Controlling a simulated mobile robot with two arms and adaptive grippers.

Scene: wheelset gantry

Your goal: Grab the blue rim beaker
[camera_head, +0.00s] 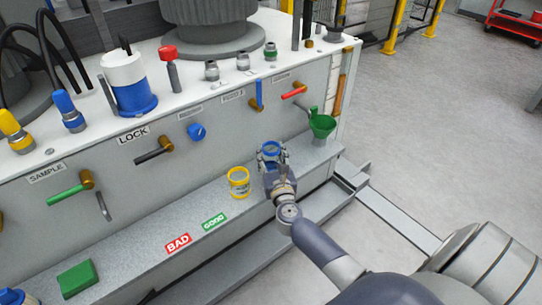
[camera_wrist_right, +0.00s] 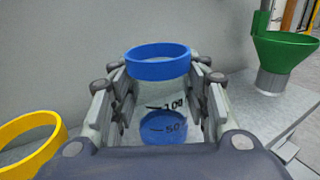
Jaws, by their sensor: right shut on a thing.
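The blue rim beaker (camera_head: 270,148) stands upright on the grey ledge, near its right end. In the right wrist view its blue rim (camera_wrist_right: 158,63) and clear body with "100" and "50" marks show between the fingers. My right gripper (camera_head: 272,160) is around the beaker, with a finger on each side, shut on it. The right wrist view also shows my right gripper (camera_wrist_right: 160,105) close up. I cannot tell whether the beaker's base touches the ledge. My left gripper is not clearly visible in the head view.
A yellow rim beaker (camera_head: 239,182) stands just left of my right gripper. A green funnel (camera_head: 322,125) is mounted to the right. The panel with valve handles rises behind. BAD (camera_head: 178,242) and GOOD (camera_head: 214,221) labels and a green block (camera_head: 77,278) lie along the ledge (camera_head: 135,251).

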